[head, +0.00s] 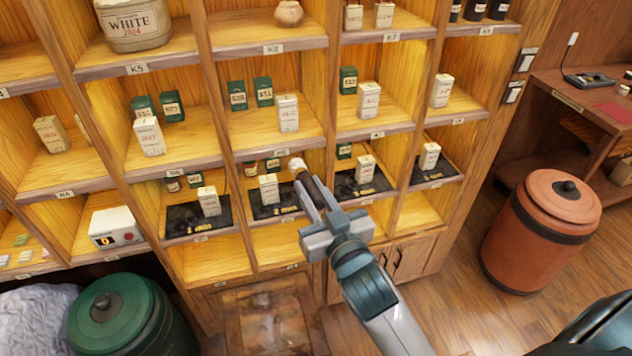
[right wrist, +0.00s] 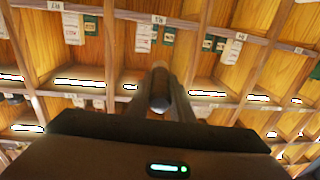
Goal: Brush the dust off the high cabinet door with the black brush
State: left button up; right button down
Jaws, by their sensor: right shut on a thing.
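My right gripper (head: 318,200) is in front of the lower shelves, shut on the black brush (head: 312,186). The brush's dark handle sits between the fingers, and its pale tip (head: 297,165) points up toward the shelf bays. In the right wrist view the brush (right wrist: 160,88) shows as a dark rounded shape between the fingers. A wooden cabinet door (head: 265,318) below the shelves bears pale, dusty smudges; the brush is above and apart from it. I cannot tell whether this is the high cabinet door. My left gripper is not in view.
A green lidded bin (head: 130,318) stands at lower left, an orange lidded bin (head: 540,232) at right. Wooden floor (head: 450,310) lies clear between cabinet and orange bin.

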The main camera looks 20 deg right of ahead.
notch_tip(320, 180, down, 2)
jog(key=shift+d+b, duration=0.15)
jog(key=shift+b, duration=0.55)
notch_tip(320, 180, down, 6)
jog(key=b, duration=0.6)
jog(key=shift+f+b, duration=0.25)
jog(key=shift+b, duration=0.05)
